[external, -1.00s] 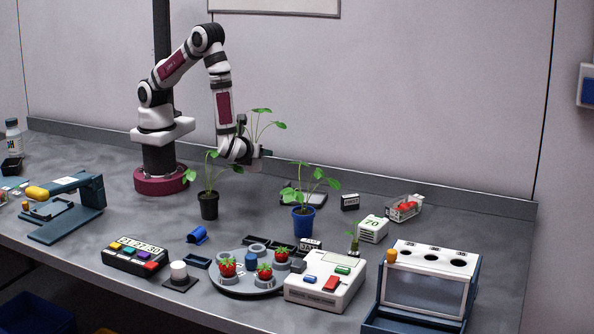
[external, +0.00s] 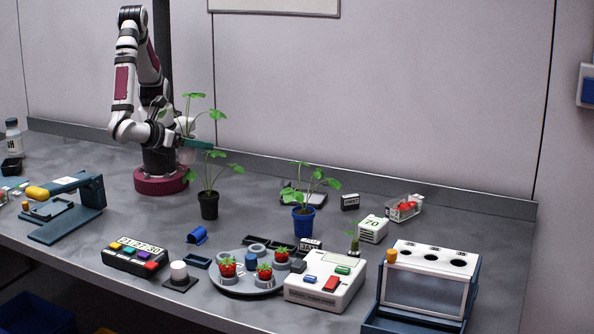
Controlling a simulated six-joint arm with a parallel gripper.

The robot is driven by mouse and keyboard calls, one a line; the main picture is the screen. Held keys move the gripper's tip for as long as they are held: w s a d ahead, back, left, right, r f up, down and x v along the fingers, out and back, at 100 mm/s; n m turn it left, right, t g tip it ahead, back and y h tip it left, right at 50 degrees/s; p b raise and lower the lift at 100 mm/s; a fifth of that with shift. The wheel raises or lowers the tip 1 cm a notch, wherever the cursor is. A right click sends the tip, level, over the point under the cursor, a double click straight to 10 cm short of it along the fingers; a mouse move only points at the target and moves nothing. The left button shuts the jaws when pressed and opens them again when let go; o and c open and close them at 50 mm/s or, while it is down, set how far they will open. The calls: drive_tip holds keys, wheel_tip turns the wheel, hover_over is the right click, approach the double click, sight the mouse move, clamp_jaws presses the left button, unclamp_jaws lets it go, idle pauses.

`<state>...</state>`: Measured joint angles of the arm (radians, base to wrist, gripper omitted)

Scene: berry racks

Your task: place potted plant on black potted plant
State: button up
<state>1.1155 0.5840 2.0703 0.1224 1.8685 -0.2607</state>
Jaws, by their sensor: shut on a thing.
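My gripper (external: 197,143) is shut on a potted plant (external: 190,113) with green leaves on thin stems. The black potted plant (external: 209,206) stands upright on the bench, below and a little right of my gripper, apart from the held plant. Its leaves reach up close under the gripper in the picture.
A blue potted plant (external: 303,221) stands to the right. A round tray (external: 233,288) with strawberries, a white device (external: 325,283) and a rack (external: 430,262) fill the front right. A blue-green stand (external: 65,220) is at left.

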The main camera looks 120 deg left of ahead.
drive_tip(key=s+d+r+m+t+h, duration=0.1)
drive_tip(key=s+d+r+m+t, duration=0.15)
drive_tip(key=s+d, duration=0.2)
drive_tip(key=w+a+f, duration=0.4)
drive_tip(key=w, duration=0.1)
drive_tip(key=w+a+f, duration=0.2)
drive_tip(key=w+f, duration=0.1)
drive_tip(key=shift+w+a, duration=0.2)
drive_tip(key=shift+a, duration=0.15)
drive_tip(key=shift+w+a+f, duration=0.1)
drive_tip(key=shift+w+f, duration=0.05)
drive_tip(key=shift+f, duration=1)
drive_tip(key=shift+w+a+f, duration=0.1)
drive_tip(key=shift+f, duration=1)
drive_tip(key=shift+f, duration=0.1)
